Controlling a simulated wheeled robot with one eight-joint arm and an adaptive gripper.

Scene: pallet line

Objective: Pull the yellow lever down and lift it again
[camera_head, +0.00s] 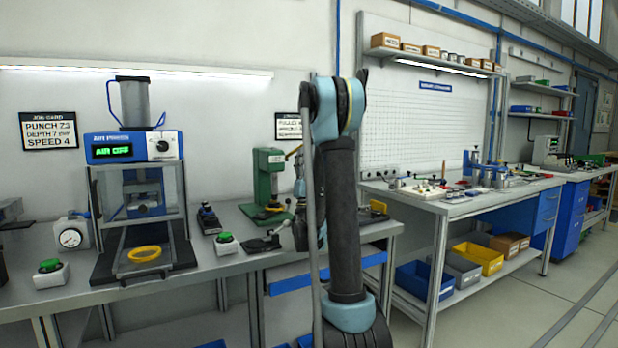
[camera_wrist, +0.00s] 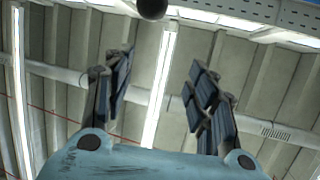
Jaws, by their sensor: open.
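In the head view my upright arm link hides most of the gripper.
A pneumatic press (camera_head: 134,145) with a yellow ring (camera_head: 144,254) stands at left on the grey bench (camera_head: 205,273). Green push buttons (camera_head: 50,266) and small clamps stand near it. A second bench (camera_head: 455,207) with tools and bins is at right. Floor is clear at far right.

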